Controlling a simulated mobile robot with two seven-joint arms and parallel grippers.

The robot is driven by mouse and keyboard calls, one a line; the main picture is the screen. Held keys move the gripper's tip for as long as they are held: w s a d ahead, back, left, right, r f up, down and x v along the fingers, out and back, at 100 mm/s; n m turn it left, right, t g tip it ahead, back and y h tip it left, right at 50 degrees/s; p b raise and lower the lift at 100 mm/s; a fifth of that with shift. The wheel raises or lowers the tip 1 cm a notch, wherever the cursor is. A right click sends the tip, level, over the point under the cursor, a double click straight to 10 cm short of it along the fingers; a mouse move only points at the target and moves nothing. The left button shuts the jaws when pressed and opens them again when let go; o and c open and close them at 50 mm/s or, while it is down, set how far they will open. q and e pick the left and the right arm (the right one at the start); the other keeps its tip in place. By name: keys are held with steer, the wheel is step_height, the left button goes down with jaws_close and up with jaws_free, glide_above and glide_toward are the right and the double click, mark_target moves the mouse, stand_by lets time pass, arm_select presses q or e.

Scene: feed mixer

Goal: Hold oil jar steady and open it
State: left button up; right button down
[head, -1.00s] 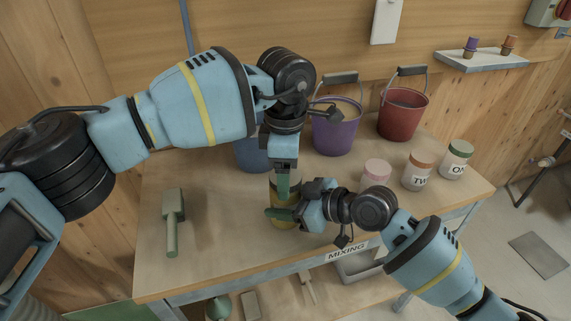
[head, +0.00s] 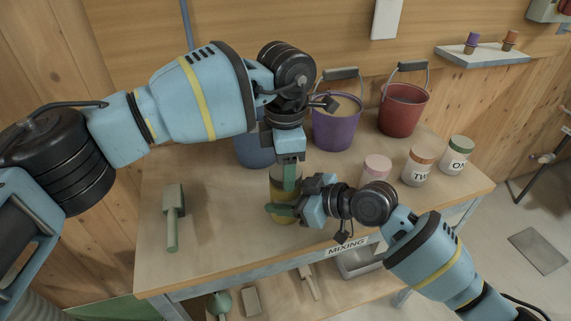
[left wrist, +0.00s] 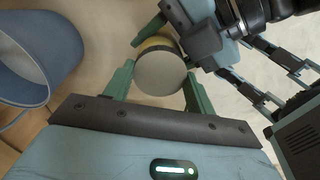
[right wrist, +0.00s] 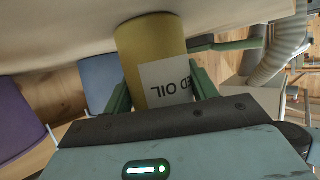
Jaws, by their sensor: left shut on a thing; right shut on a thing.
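The oil jar (head: 284,220) is a yellow cylinder standing upright near the table's front edge. Its label, partly hidden, ends in "ED OIL" in the right wrist view (right wrist: 150,45). Its round grey lid (left wrist: 160,73) shows from above in the left wrist view. My left gripper (head: 290,185) points down from above, its green fingers shut on either side of the lid. My right gripper (head: 282,209) comes in from the right, low and level, its fingers shut around the jar's body. In the head view the fingers hide much of the jar.
Blue (head: 254,152), purple (head: 336,130) and red (head: 401,112) buckets stand behind. Pink-lidded (head: 376,170), orange-lidded (head: 417,168) and green-lidded (head: 457,156) jars stand right. A green-handled tool (head: 173,215) lies left. Bare tabletop (head: 220,215) lies between tool and jar.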

arm_select(q)
steer(key=shift+r, duration=0.2)
stand_by(0.5)
steer(key=shift+r, duration=0.85)
steer(key=shift+r, duration=0.15)
steer(key=shift+r, duration=1.9)
arm_select(e)
steer(key=shift+c, duration=1.9)
jaws_free()
arm_select(q)
steer(key=shift+f, duration=0.55)
arm_select(e)
steer(key=v, duration=1.2)
